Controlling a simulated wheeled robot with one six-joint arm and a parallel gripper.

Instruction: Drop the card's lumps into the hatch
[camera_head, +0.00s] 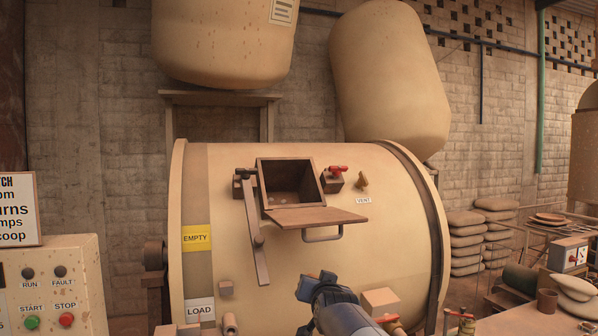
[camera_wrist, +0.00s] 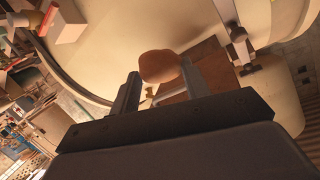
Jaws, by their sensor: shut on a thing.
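My gripper (camera_head: 318,284) is below and in front of the flap. In the wrist view my gripper (camera_wrist: 160,80) is shut on a rounded brown lump (camera_wrist: 159,65), held between the fingertips. The lump is hard to make out in the head view. The card (camera_head: 16,210) is cut off at the left edge; "urns", "mps" and "coop" are readable.
The drum (camera_head: 385,230) carries a lever (camera_head: 257,240), a red valve (camera_head: 337,170) and "EMPTY" (camera_head: 197,238) and "LOAD" (camera_head: 200,309) labels. A control box (camera_head: 50,290) stands left. A cluttered bench (camera_head: 520,320) and stacked sacks (camera_head: 467,245) are at right.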

